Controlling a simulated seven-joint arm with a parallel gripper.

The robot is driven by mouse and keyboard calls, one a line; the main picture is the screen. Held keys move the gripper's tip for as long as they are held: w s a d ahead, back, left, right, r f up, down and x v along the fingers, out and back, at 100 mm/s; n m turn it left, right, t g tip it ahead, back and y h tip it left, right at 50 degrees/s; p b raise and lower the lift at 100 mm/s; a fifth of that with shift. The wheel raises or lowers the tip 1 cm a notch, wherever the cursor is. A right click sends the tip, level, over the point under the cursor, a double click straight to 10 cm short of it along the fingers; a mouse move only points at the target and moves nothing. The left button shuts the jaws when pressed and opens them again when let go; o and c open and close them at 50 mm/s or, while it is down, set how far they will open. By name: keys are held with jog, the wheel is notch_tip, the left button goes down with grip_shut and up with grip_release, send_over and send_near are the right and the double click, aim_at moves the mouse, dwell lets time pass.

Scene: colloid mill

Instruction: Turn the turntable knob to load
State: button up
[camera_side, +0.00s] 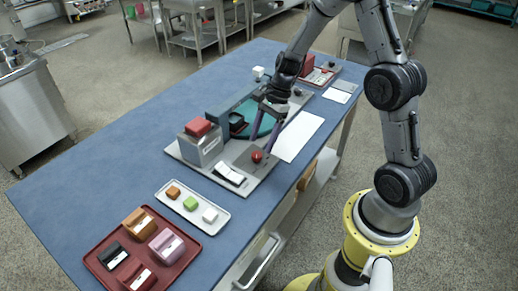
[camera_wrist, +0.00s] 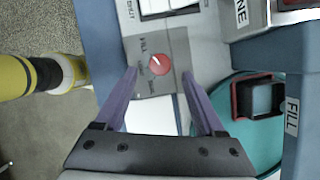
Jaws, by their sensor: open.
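The red turntable knob (camera_side: 257,157) sits on the grey machine base in front of the turntable. In the wrist view the red knob (camera_wrist: 155,65) is on a grey panel with small printed labels around it. One label reads FILL; the others are too small to read surely. A pale mark shows on the knob, but its exact setting is unclear. My gripper (camera_side: 262,144) is open above the knob, its purple fingers pointing down. In the wrist view my gripper (camera_wrist: 158,72) has a fingertip on either side of the knob in the picture. Contact cannot be told.
The teal turntable (camera_wrist: 240,142) carries a dark square container (camera_wrist: 262,97) close to my right finger. A grey block with a red top (camera_side: 203,142) and a white rocker switch (camera_side: 229,173) stand nearby. A white tray (camera_side: 165,203) and red tray (camera_side: 103,244) lie toward the front.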

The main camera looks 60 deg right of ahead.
aim_at(257, 154)
jog(key=shift+x, duration=1.95)
jog(key=shift+c, duration=0.3)
grip_shut()
